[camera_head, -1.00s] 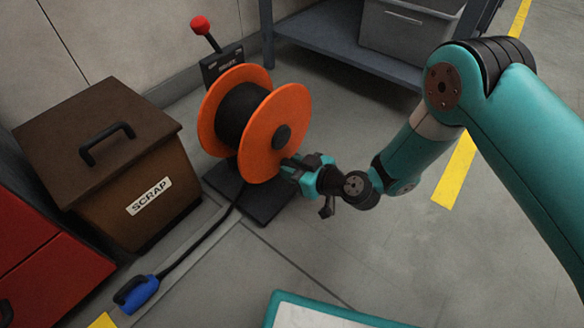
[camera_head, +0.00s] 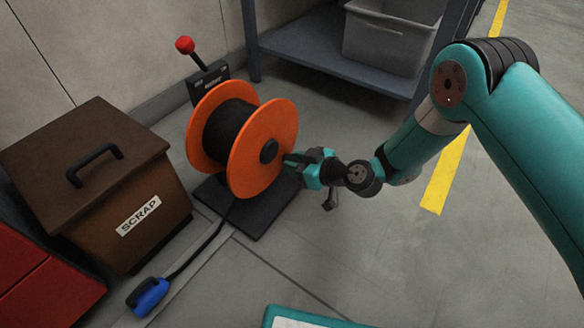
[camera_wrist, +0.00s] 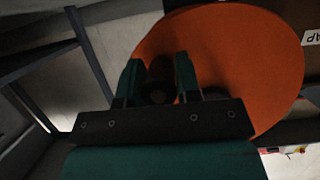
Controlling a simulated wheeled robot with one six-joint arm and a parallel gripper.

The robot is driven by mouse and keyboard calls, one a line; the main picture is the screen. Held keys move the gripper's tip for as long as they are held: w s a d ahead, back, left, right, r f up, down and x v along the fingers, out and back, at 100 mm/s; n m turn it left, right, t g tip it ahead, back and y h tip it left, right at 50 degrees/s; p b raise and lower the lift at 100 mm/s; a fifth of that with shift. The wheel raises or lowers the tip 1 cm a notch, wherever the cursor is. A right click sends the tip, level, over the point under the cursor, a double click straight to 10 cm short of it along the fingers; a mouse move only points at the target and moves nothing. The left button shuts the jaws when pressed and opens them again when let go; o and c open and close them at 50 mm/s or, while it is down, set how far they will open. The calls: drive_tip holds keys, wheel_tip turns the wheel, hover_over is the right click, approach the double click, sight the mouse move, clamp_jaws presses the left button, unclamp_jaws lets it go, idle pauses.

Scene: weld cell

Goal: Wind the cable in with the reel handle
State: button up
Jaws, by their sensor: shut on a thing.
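The cable reel (camera_head: 262,150) has orange flanges and a black cable wound on its drum. It stands on a dark base plate (camera_head: 262,217). My gripper (camera_head: 290,160) is at the right side of the near flange. In the wrist view my gripper (camera_wrist: 158,85) is shut on the dark reel handle (camera_wrist: 160,72), which sits between the two teal fingers in front of the orange flange. The cable (camera_head: 205,243) runs from the reel down along the floor to a blue plug (camera_head: 149,296). In the head view the fingers mostly hide the handle.
A lever with a red knob (camera_head: 185,45) stands behind the reel. A brown scrap bin (camera_head: 95,195) is left of it, with a red cabinet (camera_head: 40,285) in front. A shelf (camera_head: 335,62) with a grey crate (camera_head: 390,35) is behind. The floor at right is open.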

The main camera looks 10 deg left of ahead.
sight(290, 131)
drive_tip(key=shift+w+d+r, duration=0.15)
drive_tip(key=shift+w+r, duration=0.3)
drive_tip(key=shift+w+d+r+p, duration=0.1)
drive_tip(key=shift+w+r+p, duration=0.25)
drive_tip(key=shift+r, duration=0.2)
drive_tip(key=shift+w+d+r+p, duration=0.1)
drive_tip(key=shift+w+r+p, duration=0.1)
drive_tip(key=shift+r+p, duration=0.3)
drive_tip(key=shift+w+d+r+p, duration=0.1)
drive_tip(key=shift+w+r+p, duration=0.2)
drive_tip(key=shift+r, duration=0.3)
wheel_tip(290, 131, up, 4)
drive_tip(key=p, duration=0.2)
drive_tip(key=shift+f+p, duration=0.15)
drive_tip(key=shift+p, duration=0.25)
drive_tip(key=shift+f, duration=0.1)
